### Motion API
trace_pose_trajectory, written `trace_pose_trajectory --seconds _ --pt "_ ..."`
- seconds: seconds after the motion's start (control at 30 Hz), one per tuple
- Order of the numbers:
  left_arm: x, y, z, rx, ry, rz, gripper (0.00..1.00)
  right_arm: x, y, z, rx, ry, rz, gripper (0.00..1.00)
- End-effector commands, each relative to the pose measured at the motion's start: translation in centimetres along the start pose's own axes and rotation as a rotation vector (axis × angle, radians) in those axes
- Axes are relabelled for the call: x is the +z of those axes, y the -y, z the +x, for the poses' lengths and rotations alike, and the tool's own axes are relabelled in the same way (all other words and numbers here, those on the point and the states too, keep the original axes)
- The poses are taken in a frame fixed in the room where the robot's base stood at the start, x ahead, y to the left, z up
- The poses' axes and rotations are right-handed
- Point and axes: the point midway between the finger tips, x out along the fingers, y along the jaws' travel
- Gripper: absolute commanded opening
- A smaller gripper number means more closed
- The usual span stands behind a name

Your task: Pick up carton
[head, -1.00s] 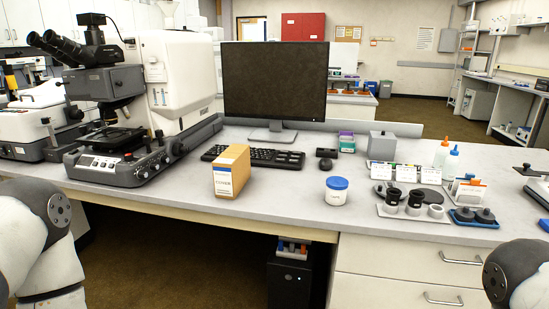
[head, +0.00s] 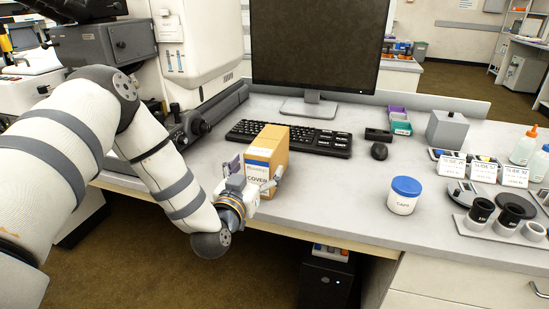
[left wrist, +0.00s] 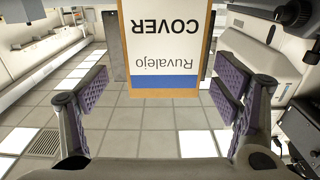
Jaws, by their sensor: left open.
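The carton (head: 274,152) is a tan box with a white and blue label reading COVER. It stands upright on the bench near the front edge, in front of the keyboard. My left gripper (head: 255,176) is at its front face, open, with a finger toward each side. In the left wrist view, the carton (left wrist: 165,50) appears upside down between the spread purple finger pads of the left gripper (left wrist: 162,92). A gap shows on each side of the carton there, so the pads look apart from it. My right gripper is out of view.
The keyboard (head: 290,137) lies behind the carton, with the monitor (head: 318,45) beyond. A blue-lidded jar (head: 404,196) stands to the right, with bare bench between. The microscope (head: 190,45) stands at left. Holders with black cylinders (head: 480,212) are far right.

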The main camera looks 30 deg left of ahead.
Motion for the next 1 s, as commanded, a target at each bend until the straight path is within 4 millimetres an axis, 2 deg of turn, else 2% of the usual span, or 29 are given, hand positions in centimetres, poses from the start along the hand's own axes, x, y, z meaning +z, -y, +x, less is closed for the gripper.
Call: trace_pose_trajectory --seconds 0.03,0.17,0.4,0.5,0.67,0.7,0.9,1.0 --pt "0.5 0.1 0.9 -0.002 0.004 0.002 0.82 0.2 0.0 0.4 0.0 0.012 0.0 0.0" --pt "0.4 0.1 2.5 -0.001 0.005 0.001 0.82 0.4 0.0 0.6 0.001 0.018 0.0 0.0" --pt "0.5 0.3 6.8 -0.001 0.007 0.002 0.82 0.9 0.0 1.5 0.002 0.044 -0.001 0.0" --pt "0.3 0.3 7.5 0.0 0.006 0.001 0.82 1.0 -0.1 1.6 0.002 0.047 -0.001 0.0" --pt "0.1 0.3 7.6 0.001 0.004 0.0 0.82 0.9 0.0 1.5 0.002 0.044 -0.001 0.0" --pt "0.1 0.3 7.6 0.001 0.004 0.0 0.77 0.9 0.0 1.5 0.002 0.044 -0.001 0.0" --pt "0.1 0.3 7.5 0.001 0.004 0.0 0.35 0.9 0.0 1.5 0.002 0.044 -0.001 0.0" --pt "0.1 0.3 7.5 0.001 0.004 0.0 0.32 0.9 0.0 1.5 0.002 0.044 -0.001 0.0"
